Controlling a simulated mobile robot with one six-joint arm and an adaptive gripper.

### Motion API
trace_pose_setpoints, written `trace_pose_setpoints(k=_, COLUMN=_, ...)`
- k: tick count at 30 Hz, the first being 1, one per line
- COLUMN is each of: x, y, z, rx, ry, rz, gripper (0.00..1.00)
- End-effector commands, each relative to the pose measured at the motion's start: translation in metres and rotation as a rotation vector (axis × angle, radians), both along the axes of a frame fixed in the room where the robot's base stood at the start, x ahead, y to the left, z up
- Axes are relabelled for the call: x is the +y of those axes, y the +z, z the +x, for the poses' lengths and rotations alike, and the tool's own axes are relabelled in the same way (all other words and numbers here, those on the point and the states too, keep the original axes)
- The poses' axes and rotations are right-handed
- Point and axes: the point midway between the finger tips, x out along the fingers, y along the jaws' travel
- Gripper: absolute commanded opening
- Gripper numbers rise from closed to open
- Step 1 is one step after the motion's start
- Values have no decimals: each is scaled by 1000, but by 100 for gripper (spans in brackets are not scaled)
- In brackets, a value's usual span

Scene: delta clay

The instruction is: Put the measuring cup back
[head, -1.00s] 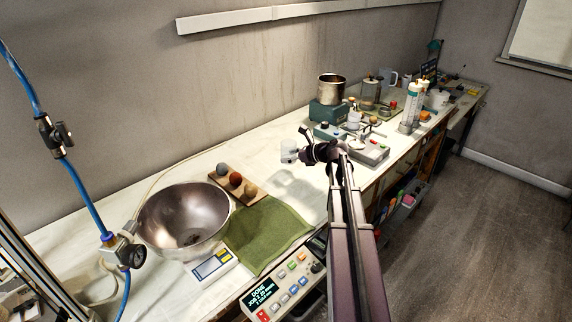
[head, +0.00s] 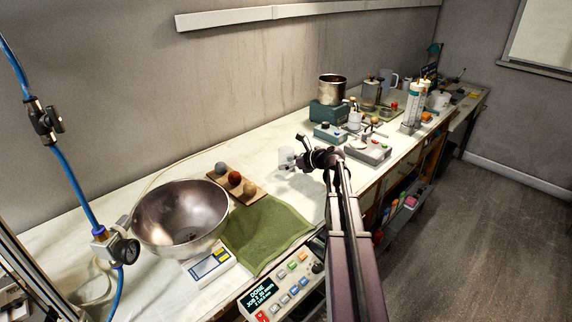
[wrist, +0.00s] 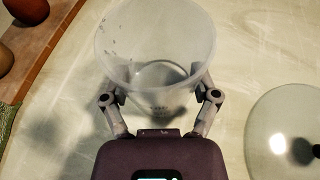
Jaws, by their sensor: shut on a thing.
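The measuring cup (wrist: 150,45) is a clear, see-through cup with small dark marks on its wall. In the wrist view my gripper (wrist: 158,98) is shut on it, one finger on each side. In the head view the cup (head: 286,158) shows as a pale shape at the tip of my gripper (head: 300,159), over the pale worktop. It looks upright and low over the worktop; I cannot tell whether its base touches.
A round glass disc (wrist: 286,128) lies to the right in the wrist view. A wooden board (head: 222,188) with three balls, a green cloth (head: 265,232) and a steel bowl (head: 182,215) are nearer. Grey devices (head: 367,150) stand beyond. The worktop around the cup is mostly clear.

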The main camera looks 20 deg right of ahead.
Motion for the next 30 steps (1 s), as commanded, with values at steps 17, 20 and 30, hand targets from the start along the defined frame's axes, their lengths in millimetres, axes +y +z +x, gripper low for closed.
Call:
trace_pose_setpoints(k=17, x=0, y=-3, z=0, rx=0, ry=0, rz=0, gripper=100)
trace_pose_setpoints(k=20, x=0, y=-3, z=0, rx=0, ry=0, rz=0, gripper=100)
trace_pose_setpoints(k=30, x=-6, y=7, z=-9, rx=0, ry=-1, rz=0, gripper=100)
